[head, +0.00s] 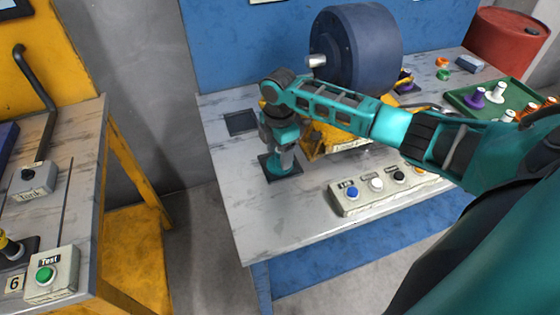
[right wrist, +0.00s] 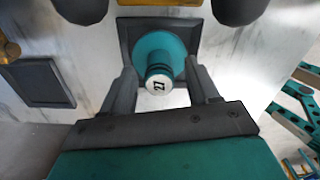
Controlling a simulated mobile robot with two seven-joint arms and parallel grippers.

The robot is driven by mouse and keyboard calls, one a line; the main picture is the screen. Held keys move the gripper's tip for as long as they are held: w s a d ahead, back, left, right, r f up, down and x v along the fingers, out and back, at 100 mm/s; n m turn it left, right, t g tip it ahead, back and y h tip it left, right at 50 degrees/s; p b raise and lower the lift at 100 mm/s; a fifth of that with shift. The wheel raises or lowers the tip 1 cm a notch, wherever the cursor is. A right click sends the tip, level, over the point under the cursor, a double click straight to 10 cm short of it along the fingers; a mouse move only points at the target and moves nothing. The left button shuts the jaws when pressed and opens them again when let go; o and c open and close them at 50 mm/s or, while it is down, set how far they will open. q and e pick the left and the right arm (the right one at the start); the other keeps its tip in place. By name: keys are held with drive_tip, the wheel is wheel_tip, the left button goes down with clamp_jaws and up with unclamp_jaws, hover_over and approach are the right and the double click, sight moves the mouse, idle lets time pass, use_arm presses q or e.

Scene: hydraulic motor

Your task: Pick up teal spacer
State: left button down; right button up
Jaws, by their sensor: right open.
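The teal spacer (right wrist: 163,50) stands on a dark square pad (right wrist: 124,32) in the right wrist view, its white end marked 27 facing the camera. My right gripper (right wrist: 160,76) is open, with one finger on each side of the spacer's narrow neck. I cannot tell whether the fingers touch it. In the head view my right gripper (head: 287,155) points down over the same pad (head: 266,171), and the spacer (head: 284,169) is partly hidden under it. My left gripper is not in view.
A large dark motor (head: 358,50) on a yellow stand is behind my right arm. A button box (head: 380,190) sits at the table's front. An empty dark pad (head: 241,122) lies at the left. A green tray (head: 470,110) with purple, white and orange parts is at right.

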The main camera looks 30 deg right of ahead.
drive_tip(key=shift+c, duration=0.2)
clamp_jaws()
idle(0.4)
